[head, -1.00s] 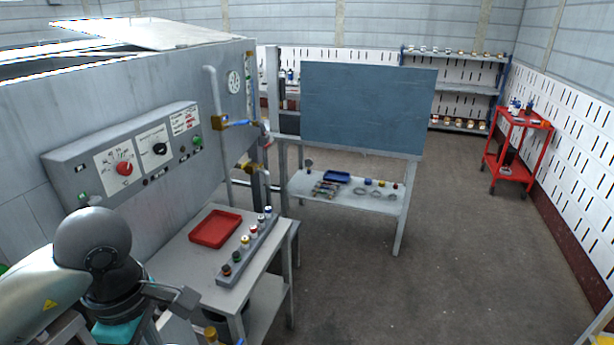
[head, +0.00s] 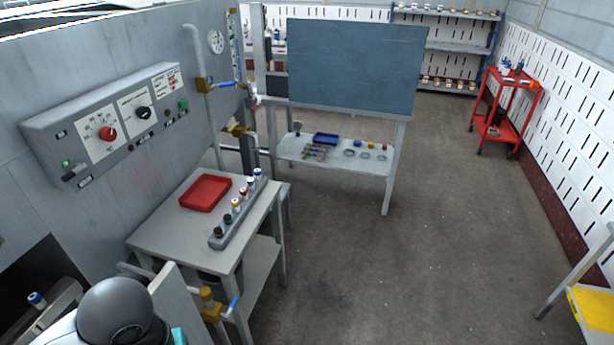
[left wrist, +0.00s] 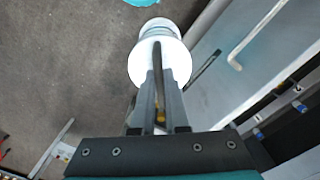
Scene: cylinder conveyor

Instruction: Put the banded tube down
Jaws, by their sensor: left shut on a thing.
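In the left wrist view my left gripper (left wrist: 160,75) is shut on a white, round-ended thing with pale grey-blue rings, which I take to be the banded tube (left wrist: 157,32). One end faces the camera and the fingers cover part of it. Grey floor shows beyond it. In the head view only the rounded part of my left arm shows at the bottom left. The gripper and the held tube are out of that view. My right gripper is in neither view.
A bench (head: 158,234) bears a red tray (head: 206,192) and a grey rack (head: 222,236) of capped tubes. A white-and-blue item (head: 37,299) lies by the dark opening at left. Behind stand a board (head: 355,65) and a red trolley (head: 491,124). The middle floor is clear.

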